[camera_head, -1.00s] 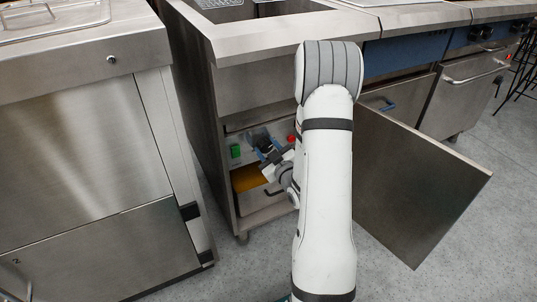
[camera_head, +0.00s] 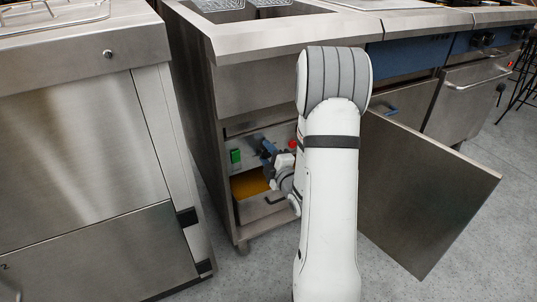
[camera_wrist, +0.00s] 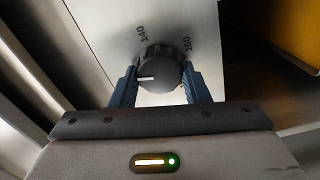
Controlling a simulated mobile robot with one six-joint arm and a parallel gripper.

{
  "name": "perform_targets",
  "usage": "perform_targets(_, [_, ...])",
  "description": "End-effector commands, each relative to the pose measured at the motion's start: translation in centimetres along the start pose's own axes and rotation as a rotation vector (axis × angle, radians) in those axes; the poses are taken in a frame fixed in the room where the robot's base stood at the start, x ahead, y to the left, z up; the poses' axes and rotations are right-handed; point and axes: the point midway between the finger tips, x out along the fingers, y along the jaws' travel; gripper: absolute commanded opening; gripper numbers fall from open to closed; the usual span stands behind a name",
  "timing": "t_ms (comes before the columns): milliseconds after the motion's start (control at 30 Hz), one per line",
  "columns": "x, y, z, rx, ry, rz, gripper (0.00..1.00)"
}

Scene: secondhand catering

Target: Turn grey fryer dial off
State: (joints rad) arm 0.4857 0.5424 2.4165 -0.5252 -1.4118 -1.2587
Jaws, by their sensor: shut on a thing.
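The dial (camera_wrist: 158,68) is a dark grey, ribbed round knob with a white pointer line, on a pale metal panel marked 140 and 160. In the wrist view its pointer lies toward the left of the picture. My gripper (camera_wrist: 160,84) has its two blue fingers on either side of the knob, shut on it. In the head view my gripper (camera_head: 268,150) reaches into the open fryer cabinet (camera_head: 222,150); the dial is hidden there behind the gripper and arm.
A green switch (camera_head: 235,156) is left of my gripper and a red button (camera_head: 293,144) right of it. Below is a yellow-orange surface (camera_head: 250,183) by a metal drawer or tray with a handle. The open cabinet door (camera_head: 425,195) stands to the right of my arm.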

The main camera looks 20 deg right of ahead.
Motion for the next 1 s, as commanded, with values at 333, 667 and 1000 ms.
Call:
perform_targets(333, [0.06, -0.05, -0.07, -0.184, 0.003, 0.002, 0.19])
perform_targets(667, [0.07, -0.07, -0.08, -0.237, 0.003, 0.002, 0.19])
perform_targets(1000, [0.07, -0.08, -0.09, -0.238, 0.004, 0.002, 0.43])
